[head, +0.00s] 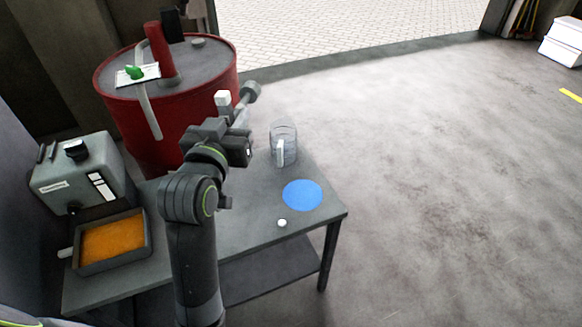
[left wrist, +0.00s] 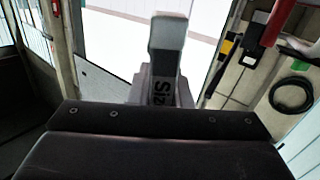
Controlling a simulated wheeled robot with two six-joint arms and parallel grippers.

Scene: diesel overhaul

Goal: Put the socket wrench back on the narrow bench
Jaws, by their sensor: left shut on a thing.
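The narrow bench (head: 245,211) is a grey table at the centre left. My left gripper (head: 236,113) is above its far end, close to the red drum in the picture. It is shut on a grey tool, which I take to be the socket wrench (head: 250,92); its rounded end sticks out beyond the jaws. Its other end is hidden by the gripper. In the left wrist view, a grey upright piece with partly hidden lettering (left wrist: 166,55) rises beyond the dark gripper body; I cannot tell which part it is. My right gripper is not in view.
On the bench are a clear jug (head: 284,145), a blue disc (head: 302,195), a small white knob (head: 282,223), an orange-filled tray (head: 147,255) and a grey machine (head: 80,177). A red drum (head: 125,120) stands behind. Open floor lies to the right.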

